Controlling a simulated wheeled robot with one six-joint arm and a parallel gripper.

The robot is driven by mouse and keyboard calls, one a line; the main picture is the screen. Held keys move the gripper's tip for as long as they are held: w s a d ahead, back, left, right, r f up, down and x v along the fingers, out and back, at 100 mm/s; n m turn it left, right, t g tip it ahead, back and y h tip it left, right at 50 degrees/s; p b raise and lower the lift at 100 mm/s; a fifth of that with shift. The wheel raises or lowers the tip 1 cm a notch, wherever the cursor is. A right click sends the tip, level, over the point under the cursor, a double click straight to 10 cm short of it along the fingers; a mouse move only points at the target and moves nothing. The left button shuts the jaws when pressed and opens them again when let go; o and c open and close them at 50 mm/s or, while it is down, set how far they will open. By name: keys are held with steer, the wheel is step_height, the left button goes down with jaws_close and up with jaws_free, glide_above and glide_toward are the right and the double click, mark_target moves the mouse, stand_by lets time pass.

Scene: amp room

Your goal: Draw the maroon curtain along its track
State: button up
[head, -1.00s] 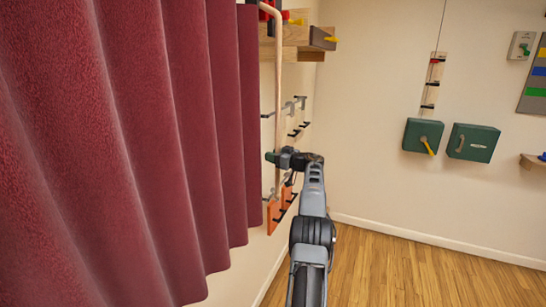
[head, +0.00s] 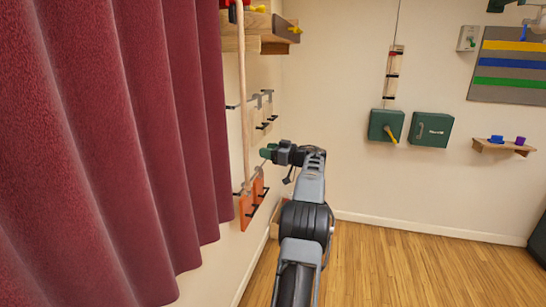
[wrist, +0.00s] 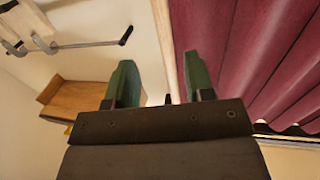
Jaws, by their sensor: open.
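The maroon curtain (head: 130,150) hangs in deep folds along the left side of the head view. It also fills the upper right of the wrist view (wrist: 245,50). A pale wooden rod (head: 243,100) hangs upright beside the curtain's right edge. In the wrist view the rod (wrist: 164,45) shows between my fingers, closer to the right one. My gripper (head: 268,154) has green fingertips and is just right of the rod in the head view. In the wrist view my gripper (wrist: 160,80) is open and holds nothing. I cannot tell whether a finger touches the rod.
A wooden shelf (head: 255,35) juts from the left wall above my gripper. Wall hooks (head: 262,102) and orange pieces (head: 250,205) are behind the rod. Green boxes (head: 432,129) and a small shelf (head: 503,147) are on the far wall. The wooden floor (head: 400,260) at right is clear.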

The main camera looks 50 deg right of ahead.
steer(key=shift+s+d, duration=0.15)
steer(key=shift+s, duration=0.75)
